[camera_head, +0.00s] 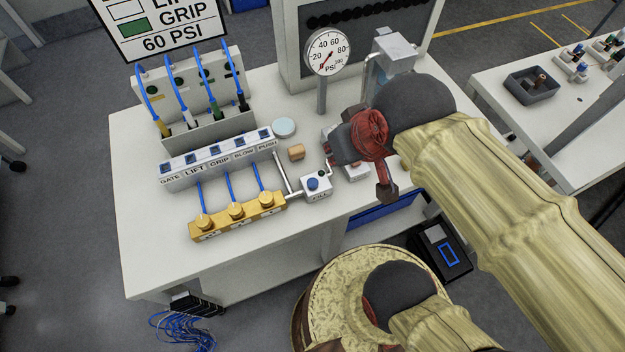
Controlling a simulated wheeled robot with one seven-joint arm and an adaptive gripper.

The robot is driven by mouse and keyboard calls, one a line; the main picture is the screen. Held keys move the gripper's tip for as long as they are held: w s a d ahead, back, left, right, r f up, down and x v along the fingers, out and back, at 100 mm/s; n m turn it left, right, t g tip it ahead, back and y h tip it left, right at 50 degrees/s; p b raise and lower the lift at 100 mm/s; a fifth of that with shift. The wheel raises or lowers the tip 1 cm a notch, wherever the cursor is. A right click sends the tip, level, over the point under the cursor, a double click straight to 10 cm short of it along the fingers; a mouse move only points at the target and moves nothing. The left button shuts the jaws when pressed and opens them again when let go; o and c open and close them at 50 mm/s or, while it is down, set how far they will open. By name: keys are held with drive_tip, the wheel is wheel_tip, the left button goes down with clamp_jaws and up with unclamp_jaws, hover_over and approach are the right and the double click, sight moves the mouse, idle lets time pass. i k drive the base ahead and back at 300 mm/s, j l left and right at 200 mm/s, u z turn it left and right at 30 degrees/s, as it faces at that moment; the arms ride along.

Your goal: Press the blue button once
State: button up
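A round blue button (313,184) sits on top of a small white box (319,193) labelled FILL, near the table's front edge. My gripper (366,172), with dark and red parts, is at the end of my tan-sleeved arm, to the right of the box. It appears apart from the button, and the button is uncovered.
A white panel (200,175) with several small blue squares and a yellow valve block (238,216) stand left of the button box. A metal pipe runs beside the box.

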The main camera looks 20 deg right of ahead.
sight(312, 182)
drive_tip(key=k+j+z, duration=0.2)
drive_tip(key=z, duration=0.2)
drive_tip(key=k+j+z, duration=0.5)
drive_tip(key=z, duration=0.25)
